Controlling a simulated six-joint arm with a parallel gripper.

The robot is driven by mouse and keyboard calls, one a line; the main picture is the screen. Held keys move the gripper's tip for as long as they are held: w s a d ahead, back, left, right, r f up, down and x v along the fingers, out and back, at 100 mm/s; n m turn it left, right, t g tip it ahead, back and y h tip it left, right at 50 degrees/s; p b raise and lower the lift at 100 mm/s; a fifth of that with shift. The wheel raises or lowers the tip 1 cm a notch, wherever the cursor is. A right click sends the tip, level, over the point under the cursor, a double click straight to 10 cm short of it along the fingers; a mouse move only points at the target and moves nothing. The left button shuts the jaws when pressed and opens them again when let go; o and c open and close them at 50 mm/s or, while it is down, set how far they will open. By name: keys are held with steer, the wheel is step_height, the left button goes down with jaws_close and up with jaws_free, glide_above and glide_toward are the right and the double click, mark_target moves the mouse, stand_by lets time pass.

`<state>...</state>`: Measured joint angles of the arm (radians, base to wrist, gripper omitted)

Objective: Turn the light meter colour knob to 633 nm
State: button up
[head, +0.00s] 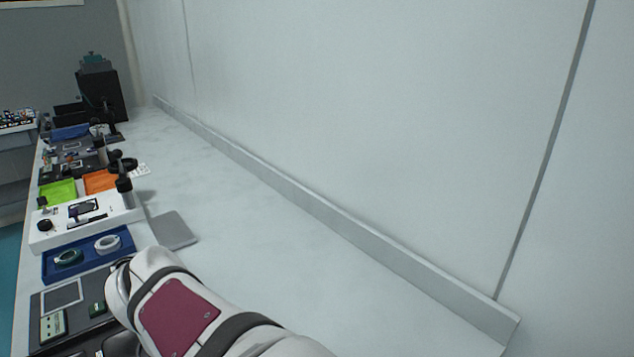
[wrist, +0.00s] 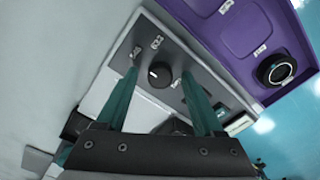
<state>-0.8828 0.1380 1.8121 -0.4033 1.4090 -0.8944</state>
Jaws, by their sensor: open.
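In the wrist view a round black knob (wrist: 160,74) with a small white mark sits on a dark grey panel, which I take to be the light meter (wrist: 190,58). Small white labels (wrist: 157,42) lie around the knob; their print is too small to read. My gripper (wrist: 159,71) is open, with one teal finger on each side of the knob and gaps visible between fingers and knob. I cannot tell how high the tips are above the panel. In the head view my arm covers this area, and neither gripper nor knob shows.
A purple tray (wrist: 226,38) with a black ring-shaped part (wrist: 276,69) lies beside the panel in the wrist view. In the head view a blue tray (head: 88,270) with two rolls, a white board (head: 125,213) and green and orange trays line the bench.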

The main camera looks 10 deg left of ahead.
steer(key=shift+f, duration=0.35)
jaws_close()
steer(key=shift+m, duration=0.4)
steer(key=m, duration=1.1)
steer(key=shift+s, duration=0.1)
stand_by(0.6)
